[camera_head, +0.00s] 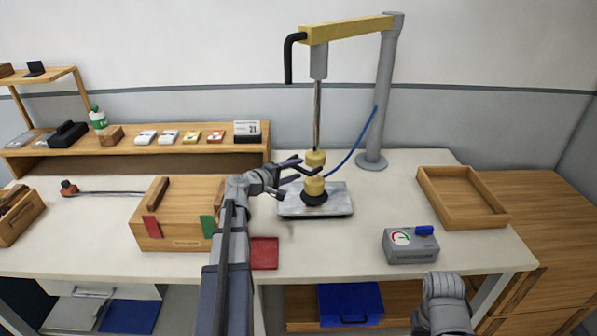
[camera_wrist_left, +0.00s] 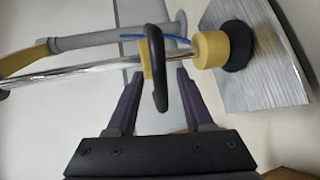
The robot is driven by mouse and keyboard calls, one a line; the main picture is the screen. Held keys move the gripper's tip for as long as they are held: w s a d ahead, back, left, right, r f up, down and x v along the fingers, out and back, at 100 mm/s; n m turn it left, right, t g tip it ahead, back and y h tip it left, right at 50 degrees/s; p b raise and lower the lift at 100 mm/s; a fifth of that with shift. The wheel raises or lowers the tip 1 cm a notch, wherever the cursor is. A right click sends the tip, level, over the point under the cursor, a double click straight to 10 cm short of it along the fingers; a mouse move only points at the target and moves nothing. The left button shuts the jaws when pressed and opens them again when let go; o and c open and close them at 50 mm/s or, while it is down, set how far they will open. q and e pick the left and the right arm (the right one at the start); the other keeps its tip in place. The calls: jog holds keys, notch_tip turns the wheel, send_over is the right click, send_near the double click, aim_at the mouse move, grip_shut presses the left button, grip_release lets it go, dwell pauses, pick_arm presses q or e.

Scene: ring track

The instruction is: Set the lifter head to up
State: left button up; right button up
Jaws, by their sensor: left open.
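The lifter hangs from a yellow boom (camera_head: 345,29) on a grey post (camera_head: 386,95). Its yellow head (camera_head: 314,186) has a black suction cup (camera_head: 315,198) resting on a metal plate (camera_head: 336,207). My left gripper (camera_head: 302,168) is open at the head, from the left. In the left wrist view the head (camera_wrist_left: 211,49) lies sideways, with the cup (camera_wrist_left: 238,46) against the plate (camera_wrist_left: 262,80). A black lever (camera_wrist_left: 157,75) on the yellow collar stands between my open left fingers (camera_wrist_left: 157,90), with gaps on both sides. My right gripper is not visible.
A wooden box (camera_head: 175,210) with red and green tabs stands left of my left arm. A grey gauge box (camera_head: 411,247) with a blue knob and an empty wooden tray (camera_head: 465,193) lie right. A blue hose (camera_head: 355,148) runs to the post. A red tray (camera_head: 264,253) lies in front.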

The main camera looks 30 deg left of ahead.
pick_arm(q)
jog(key=shift+x, duration=0.9)
grip_shut()
dwell(0.9)
